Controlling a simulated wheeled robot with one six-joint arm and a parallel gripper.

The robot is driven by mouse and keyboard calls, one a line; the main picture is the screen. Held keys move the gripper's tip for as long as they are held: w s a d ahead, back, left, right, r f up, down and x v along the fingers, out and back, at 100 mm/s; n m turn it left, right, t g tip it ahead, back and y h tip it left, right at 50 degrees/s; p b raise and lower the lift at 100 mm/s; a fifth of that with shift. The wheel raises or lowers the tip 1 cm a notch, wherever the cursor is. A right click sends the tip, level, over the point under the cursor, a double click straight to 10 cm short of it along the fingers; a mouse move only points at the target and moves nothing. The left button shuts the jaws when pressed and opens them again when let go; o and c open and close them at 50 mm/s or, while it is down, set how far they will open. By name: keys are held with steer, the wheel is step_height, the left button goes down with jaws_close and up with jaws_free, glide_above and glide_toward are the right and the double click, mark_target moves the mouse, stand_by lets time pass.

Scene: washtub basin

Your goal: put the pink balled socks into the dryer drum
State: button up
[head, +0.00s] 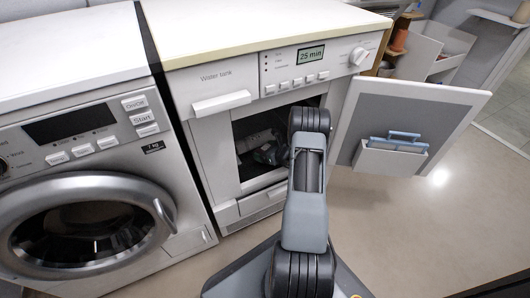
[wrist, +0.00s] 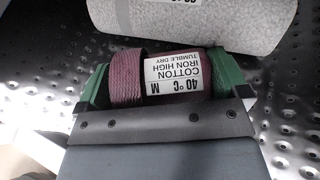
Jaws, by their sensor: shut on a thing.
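The pink balled socks (wrist: 126,82) are a mauve knitted roll with a white care label, in the wrist view. My gripper (wrist: 160,78) is shut on them, with a green finger pad at each side. They are inside the dryer drum (wrist: 285,95), whose perforated metal wall shows around them. In the head view my arm reaches through the open front of the dryer (head: 214,125). There my gripper (head: 268,153) is small and dark in the opening, and the socks cannot be made out. I cannot tell whether the socks touch the drum floor.
A light grey rolled cloth (wrist: 195,22) with a label lies in the drum just beyond the socks. The dryer door (head: 455,120) stands open to the right, with a pocket (head: 390,160) on it. A washing machine (head: 100,180) with a shut door stands at the left.

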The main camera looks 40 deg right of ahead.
steer(key=o, duration=0.6)
steer(key=shift+f, duration=0.15)
steer(key=shift+c, duration=0.2)
steer(key=shift+s+r, duration=0.25)
steer(key=shift+r, duration=0.15)
steer(key=p+v, duration=0.4)
steer(key=v, duration=0.6)
steer(key=shift+s+d+r+p, duration=0.2)
steer(key=shift+s+r+p, duration=0.1)
steer(key=shift+s, duration=0.35)
